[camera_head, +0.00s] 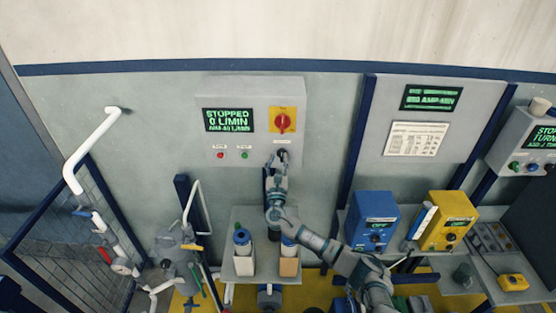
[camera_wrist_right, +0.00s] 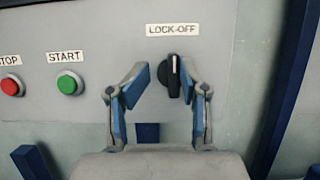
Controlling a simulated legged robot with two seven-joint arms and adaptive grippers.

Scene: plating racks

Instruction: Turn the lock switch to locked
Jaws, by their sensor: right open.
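The lock switch (camera_wrist_right: 173,76) is a black knob under a "LOCK-OFF" label (camera_wrist_right: 172,30) in the right wrist view. Its pointer stands close to upright. In the head view the switch (camera_head: 282,152) shows small, just above my right gripper. My right gripper (camera_wrist_right: 160,90) is open, with one finger to the left of the knob and the other close to its right side. I cannot tell whether the right finger touches the knob. In the head view my right gripper (camera_head: 277,163) reaches up to the lower right of the grey control panel (camera_head: 256,97). My left gripper is not in view.
The panel carries a green-lettered display (camera_head: 229,120) reading "STOPPED", a red rotary switch on yellow (camera_head: 283,121), a red STOP button (camera_wrist_right: 12,86) and a green START button (camera_wrist_right: 69,84). Bottles (camera_head: 243,255) stand on a shelf below. Blue (camera_head: 372,220) and yellow (camera_head: 449,222) boxes stand right.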

